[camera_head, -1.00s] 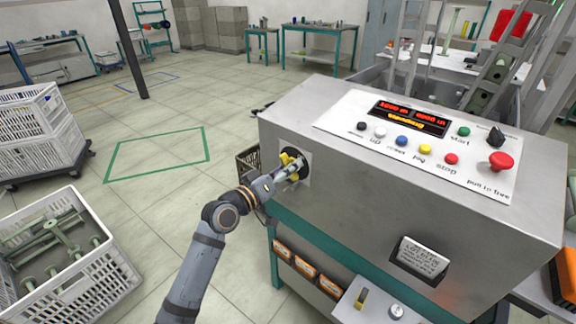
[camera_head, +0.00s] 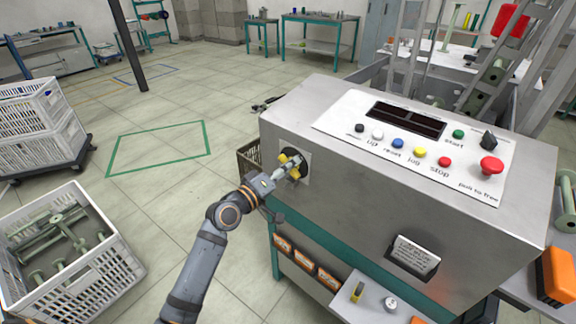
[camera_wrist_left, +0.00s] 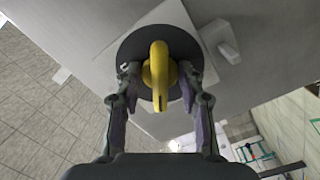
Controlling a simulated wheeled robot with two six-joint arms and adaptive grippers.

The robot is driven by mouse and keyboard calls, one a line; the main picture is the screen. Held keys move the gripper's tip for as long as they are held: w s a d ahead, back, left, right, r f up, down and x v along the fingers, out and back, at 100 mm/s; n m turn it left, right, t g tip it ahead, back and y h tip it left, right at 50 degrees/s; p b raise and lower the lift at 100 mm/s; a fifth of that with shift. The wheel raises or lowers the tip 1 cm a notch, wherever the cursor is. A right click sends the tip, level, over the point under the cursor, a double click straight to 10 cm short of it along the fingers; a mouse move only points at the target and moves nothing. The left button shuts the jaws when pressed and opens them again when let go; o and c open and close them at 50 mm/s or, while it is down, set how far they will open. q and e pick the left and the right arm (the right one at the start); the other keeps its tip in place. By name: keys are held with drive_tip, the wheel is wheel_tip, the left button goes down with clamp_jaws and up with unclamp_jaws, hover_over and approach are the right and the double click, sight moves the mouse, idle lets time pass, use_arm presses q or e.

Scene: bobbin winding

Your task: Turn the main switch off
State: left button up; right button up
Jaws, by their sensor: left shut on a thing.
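The main switch is a yellow handle (camera_head: 283,158) on a black round plate, on the end face of the grey machine cabinet (camera_head: 350,185). My left gripper (camera_head: 290,168) is at the switch, its fingers on both sides of the handle and shut on it. In the left wrist view the yellow handle (camera_wrist_left: 159,66) stands upright between the two fingers, in front of the black disc (camera_wrist_left: 188,44). The display (camera_head: 407,119) on the cabinet's sloping panel is dark. My right gripper is not in view.
Coloured buttons and a red mushroom button (camera_head: 491,167) are on the panel. A white crate (camera_head: 110,262) with green bobbins stands at lower left, and stacked crates (camera_head: 40,130) are behind it. The floor left of the cabinet is mostly clear.

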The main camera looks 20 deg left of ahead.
use_arm(q)
drive_tip(key=shift+r+n+p, duration=0.1)
drive_tip(key=shift+n+p, duration=0.4)
drive_tip(key=shift+p, duration=0.1)
drive_tip(key=shift+n+p, duration=0.9)
drive_tip(key=shift+n, duration=0.4)
drive_tip(key=o, duration=1.8)
drive_tip(key=v, duration=0.9)
